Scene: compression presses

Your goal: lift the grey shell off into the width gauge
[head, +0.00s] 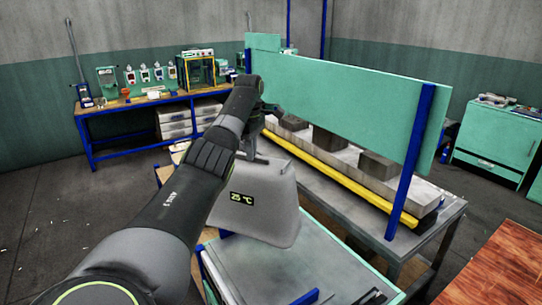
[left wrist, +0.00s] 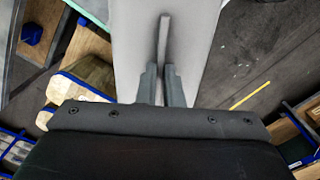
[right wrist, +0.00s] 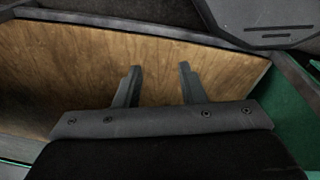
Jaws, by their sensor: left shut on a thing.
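The grey shell (head: 262,205) is a tapered light-grey box with a small black "25 °C" display on its front, in the middle of the head view. My left gripper (head: 255,152) is above it, shut on the thin upright fin on its top. The left wrist view shows the fingers (left wrist: 160,80) closed around that fin, with the shell (left wrist: 195,25) beneath. The shell looks slightly tilted; I cannot tell if its lower edge touches anything. My right gripper (right wrist: 160,68) is open and empty over a brown wooden surface (right wrist: 90,60). I cannot make out the width gauge for sure.
A green-edged grey worktop (head: 330,262) with blue bars lies below and right of the shell. Behind stands a metal bench (head: 430,232) with a yellow bar (head: 340,178), dark blocks and a large green panel (head: 350,100). A blue-legged workbench (head: 130,108) stands at back left.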

